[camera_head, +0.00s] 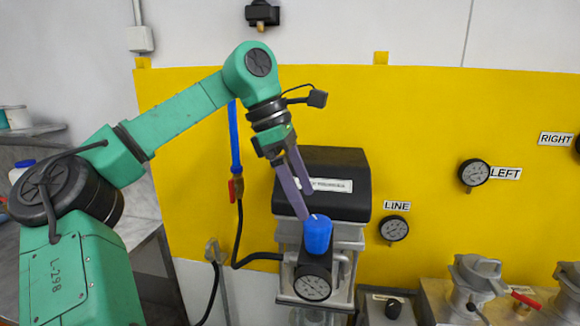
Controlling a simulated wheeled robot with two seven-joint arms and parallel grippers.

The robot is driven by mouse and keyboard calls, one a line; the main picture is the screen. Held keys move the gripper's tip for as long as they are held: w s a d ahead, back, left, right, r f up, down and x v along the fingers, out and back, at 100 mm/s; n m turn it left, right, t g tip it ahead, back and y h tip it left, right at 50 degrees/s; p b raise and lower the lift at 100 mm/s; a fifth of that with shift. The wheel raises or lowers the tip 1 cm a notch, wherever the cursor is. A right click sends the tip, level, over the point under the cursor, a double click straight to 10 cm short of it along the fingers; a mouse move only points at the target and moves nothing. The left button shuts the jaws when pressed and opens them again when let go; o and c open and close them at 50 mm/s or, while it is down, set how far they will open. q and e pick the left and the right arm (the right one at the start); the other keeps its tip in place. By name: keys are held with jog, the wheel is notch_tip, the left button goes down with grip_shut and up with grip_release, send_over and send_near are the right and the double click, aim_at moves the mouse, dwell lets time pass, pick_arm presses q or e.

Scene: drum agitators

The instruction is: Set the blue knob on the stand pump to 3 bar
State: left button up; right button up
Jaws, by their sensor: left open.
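The blue knob (318,236) is an upright blue cylinder on the stand pump (347,232), which has a black top with a white label. A round dial gauge (313,282) sits below the knob on the pump's front; its reading is too small to tell. My left gripper (309,205) comes down from above with its two purple-grey fingers open. The nearer fingertip is at the knob's top left edge; the other is a little above and behind it. I cannot tell whether either touches the knob. My right gripper is not in view.
A yellow wall panel (430,130) stands behind. It carries a LINE gauge (394,228) and a LEFT gauge (473,173). A black hose (237,240) runs to the pump from the red valve (236,188). Metal fittings (475,275) stand at lower right.

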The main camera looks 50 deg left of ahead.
pick_arm(q)
jog(key=v, duration=0.7)
